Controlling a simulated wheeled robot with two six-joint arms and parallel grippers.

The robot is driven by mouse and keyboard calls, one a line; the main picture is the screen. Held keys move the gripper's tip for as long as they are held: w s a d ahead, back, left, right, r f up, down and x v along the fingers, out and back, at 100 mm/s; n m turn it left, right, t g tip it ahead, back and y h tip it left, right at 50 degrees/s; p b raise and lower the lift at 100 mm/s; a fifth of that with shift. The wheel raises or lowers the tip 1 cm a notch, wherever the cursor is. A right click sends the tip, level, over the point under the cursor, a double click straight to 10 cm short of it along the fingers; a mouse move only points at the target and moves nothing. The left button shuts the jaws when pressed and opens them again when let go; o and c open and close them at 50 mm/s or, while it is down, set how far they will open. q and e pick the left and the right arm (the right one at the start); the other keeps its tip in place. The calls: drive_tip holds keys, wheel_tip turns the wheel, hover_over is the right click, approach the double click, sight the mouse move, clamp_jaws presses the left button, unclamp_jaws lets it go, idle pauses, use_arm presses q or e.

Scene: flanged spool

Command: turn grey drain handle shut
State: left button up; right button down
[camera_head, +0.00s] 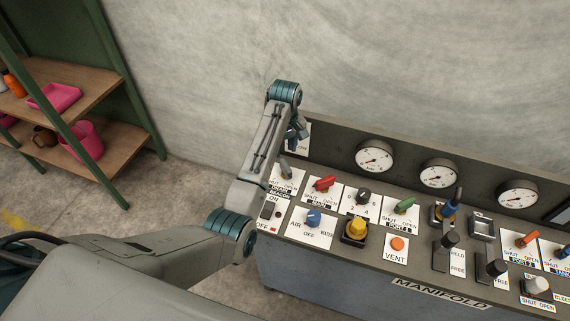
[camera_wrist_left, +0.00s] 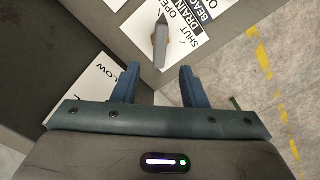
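The grey drain handle (camera_head: 285,168) sits on a white plate marked SHUT, OPEN and DRAIN, at the far left of the manifold panel. In the left wrist view the handle (camera_wrist_left: 161,46) is a narrow grey lever lying lengthwise ahead of the fingers. My left gripper (camera_head: 297,133) is above the handle, close to the panel's back wall. In the left wrist view its two blue fingers (camera_wrist_left: 158,83) are apart with nothing between them, and the handle lies beyond the gap. My right gripper is out of view.
A red handle (camera_head: 323,184) stands right of the drain plate, and a blue knob (camera_head: 313,217) in front of it. A dark rocker switch (camera_head: 267,209) is at the panel's left edge. Gauges (camera_head: 374,156) line the back wall. A shelf (camera_head: 97,150) stands at far left.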

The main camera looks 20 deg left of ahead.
sight(285, 164)
use_arm(q)
wheel_tip(285, 164, down, 8)
drive_tip(key=shift+f+p, duration=0.1)
drive_tip(key=shift+p, duration=1.1)
drive_tip(key=shift+f, duration=0.4)
clamp_jaws()
